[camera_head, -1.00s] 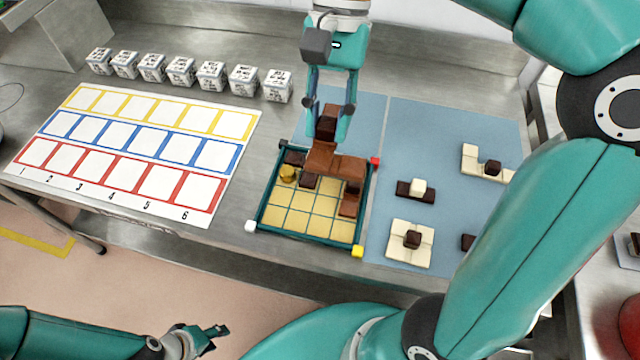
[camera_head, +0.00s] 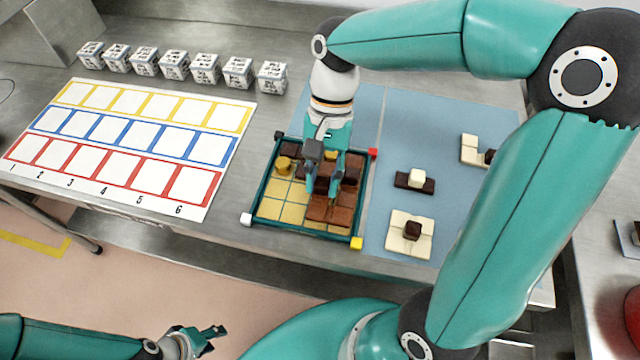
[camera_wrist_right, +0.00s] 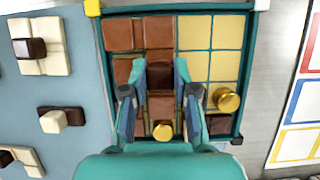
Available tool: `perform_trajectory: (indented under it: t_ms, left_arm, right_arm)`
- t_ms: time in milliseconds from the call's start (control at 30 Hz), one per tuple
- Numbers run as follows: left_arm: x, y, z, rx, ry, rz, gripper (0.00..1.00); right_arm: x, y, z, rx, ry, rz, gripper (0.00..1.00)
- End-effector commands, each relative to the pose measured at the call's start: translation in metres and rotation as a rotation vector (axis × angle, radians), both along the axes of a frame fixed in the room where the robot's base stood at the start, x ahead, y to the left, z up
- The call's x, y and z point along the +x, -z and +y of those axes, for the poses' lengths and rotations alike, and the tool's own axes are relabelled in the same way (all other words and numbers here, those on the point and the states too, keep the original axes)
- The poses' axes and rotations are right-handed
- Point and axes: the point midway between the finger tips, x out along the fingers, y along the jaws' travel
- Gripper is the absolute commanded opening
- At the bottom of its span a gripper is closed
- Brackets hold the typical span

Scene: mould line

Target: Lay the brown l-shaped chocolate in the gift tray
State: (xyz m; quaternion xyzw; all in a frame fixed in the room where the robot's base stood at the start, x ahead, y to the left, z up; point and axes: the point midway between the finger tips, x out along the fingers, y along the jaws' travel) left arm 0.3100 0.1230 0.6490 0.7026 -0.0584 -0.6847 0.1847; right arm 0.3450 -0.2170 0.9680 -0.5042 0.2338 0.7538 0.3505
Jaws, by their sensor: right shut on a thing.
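The gift tray (camera_head: 259,190) is a teal-rimmed square tray with a yellow gridded floor; it also shows in the right wrist view (camera_wrist_right: 250,60). My right gripper (camera_head: 325,185) points down over the tray, and in the right wrist view (camera_wrist_right: 158,92) its fingers are shut on the dark knob of the brown l-shaped chocolate (camera_wrist_right: 160,76). Brown chocolate squares (camera_head: 328,212) cover the front right part of the tray; where one piece ends is unclear, as is whether the held one touches the floor. My left gripper (camera_head: 208,338) is low at the front, away from the tray, its opening unclear.
Dark and brown pieces and a gold knob (camera_head: 284,165) occupy the tray's back part. White and dark chocolates (camera_head: 411,232) lie on the blue mat (camera_head: 385,140) to the right. A colour-framed card (camera_head: 125,140) and several small patterned cubes (camera_head: 205,66) are to the left.

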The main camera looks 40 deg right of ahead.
Motion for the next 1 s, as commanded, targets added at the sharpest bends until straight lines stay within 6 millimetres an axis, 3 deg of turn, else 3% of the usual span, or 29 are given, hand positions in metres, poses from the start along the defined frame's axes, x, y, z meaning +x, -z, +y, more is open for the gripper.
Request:
perform_trajectory:
  t_ms: [133, 367, 400, 567, 1000]
  left_arm:
    - [0.0, 0.002, 0.0, 0.0, 0.0, 0.0, 0.4]
    - [0.0, 0.001, 0.0, 0.0, 0.0, 0.0, 0.4]
    - [0.0, 0.001, 0.0, 0.0, 0.0, 0.0, 0.4]
    - [0.0, 0.001, 0.0, 0.0, 0.0, 0.0, 0.4]
    - [0.0, 0.001, 0.0, 0.0, 0.0, 0.0, 0.4]
  right_arm:
    - [0.0, 0.018, 0.0, -0.001, 0.0, 0.002, 0.0]
    - [0.0, 0.021, 0.0, -0.001, 0.0, 0.001, 0.0]
    - [0.0, 0.021, 0.0, -0.001, 0.0, 0.001, 0.33]
    - [0.0, 0.021, 0.0, 0.0, -0.001, 0.0, 0.58]
    - [0.003, 0.012, -0.002, 0.0, -0.001, -0.002, 0.58]
